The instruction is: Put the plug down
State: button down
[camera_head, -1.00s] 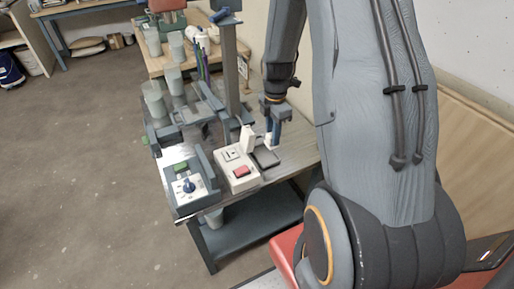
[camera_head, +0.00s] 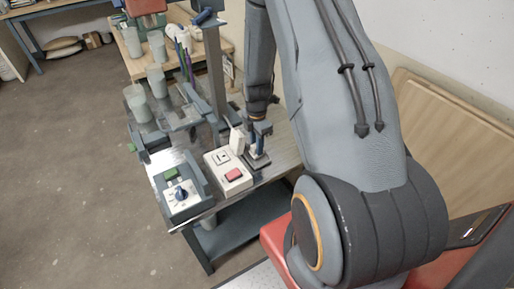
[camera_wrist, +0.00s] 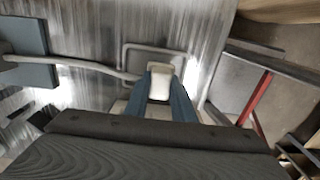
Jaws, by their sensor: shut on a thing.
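The white plug (camera_wrist: 160,84) sits between the two blue fingers of my gripper (camera_wrist: 160,92) in the wrist view, and the fingers are shut on it. A grey cable (camera_wrist: 75,63) runs off to the left from near the plug. In the head view my gripper (camera_head: 258,146) points down at the right side of the white switch box (camera_head: 228,176), close beside its upright white flap (camera_head: 236,141). A dark tray (camera_head: 259,162) lies just below the fingertips. In the head view I cannot make out the plug or whether it touches the tray.
The white box has a red switch (camera_head: 233,174). A dial unit (camera_head: 181,193) stands left of it at the bench's front edge. A grey post (camera_head: 213,72) rises behind my gripper. Several pale cups (camera_head: 157,80) stand farther back. Open floor lies left of the bench.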

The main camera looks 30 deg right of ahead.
jog(key=shift+f, duration=0.9)
jog(key=shift+f, duration=0.15)
jog(key=c, duration=1.5)
grip_release()
